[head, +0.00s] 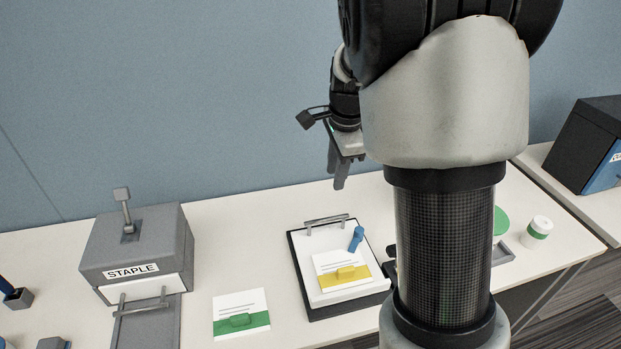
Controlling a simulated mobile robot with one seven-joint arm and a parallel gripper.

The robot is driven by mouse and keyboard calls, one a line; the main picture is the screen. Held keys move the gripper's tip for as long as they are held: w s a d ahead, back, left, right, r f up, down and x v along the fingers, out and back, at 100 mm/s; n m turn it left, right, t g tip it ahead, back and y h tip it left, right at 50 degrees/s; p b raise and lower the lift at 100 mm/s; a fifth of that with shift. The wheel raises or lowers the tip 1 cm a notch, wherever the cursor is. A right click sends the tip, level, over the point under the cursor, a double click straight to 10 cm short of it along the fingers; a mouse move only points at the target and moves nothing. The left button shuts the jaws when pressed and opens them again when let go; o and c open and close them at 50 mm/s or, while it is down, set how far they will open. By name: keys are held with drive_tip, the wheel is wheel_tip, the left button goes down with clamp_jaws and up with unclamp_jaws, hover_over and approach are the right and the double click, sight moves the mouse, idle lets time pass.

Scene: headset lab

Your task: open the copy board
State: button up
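A dark board (303,269) with a white face and a grey bar handle along its far edge lies on the table; I take it for the copy board. A sheet with a yellow band (341,271) and a small blue item (356,239) lie on its face.
A grey box labelled STAPLE (137,248) with a lever stands to the left. A green-banded sheet (240,314) lies between it and the board. A green-banded white cup (537,233) and a grey tray (501,254) are at the right. The table's far strip is clear.

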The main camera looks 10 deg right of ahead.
sight(329, 220)
drive_tip(key=w+f, duration=0.1)
drive_tip(key=f, duration=0.4)
drive_tip(key=w+f+b, duration=0.1)
drive_tip(key=f, duration=0.5)
drive_tip(key=w+f+b, duration=0.1)
drive_tip(key=f, duration=0.5)
drive_tip(key=shift+w, duration=0.2)
clamp_jaws()
